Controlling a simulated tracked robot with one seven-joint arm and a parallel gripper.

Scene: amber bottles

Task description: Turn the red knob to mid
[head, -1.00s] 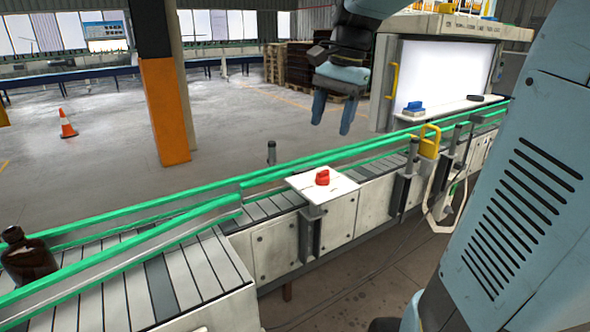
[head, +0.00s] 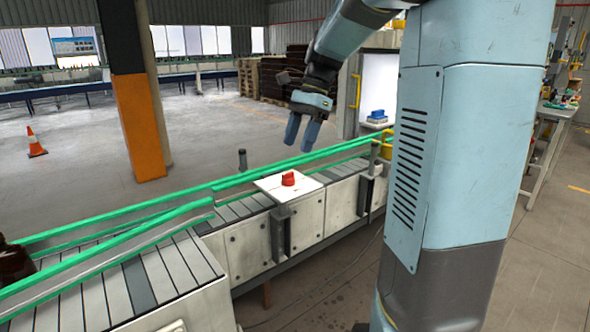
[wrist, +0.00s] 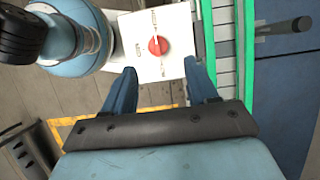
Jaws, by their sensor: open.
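The red knob (head: 288,179) sits on a white square panel (head: 268,184) beside the conveyor in the head view. In the wrist view the knob (wrist: 158,46) shows from above, with small marks around it on the white panel (wrist: 176,68); the marks are too small to read. My gripper (head: 303,130) is open and empty, pointing down above the panel and apart from the knob. In the wrist view its two blue fingers (wrist: 161,78) stand apart, with the knob beyond the tips, roughly midway between them.
The conveyor (head: 170,268) with green rails (head: 120,240) runs past the panel. A dark post (head: 243,160) stands behind it. A brown bottle (head: 14,264) is at the left edge. An orange pillar (head: 139,125) and a cone (head: 35,143) stand behind on open floor.

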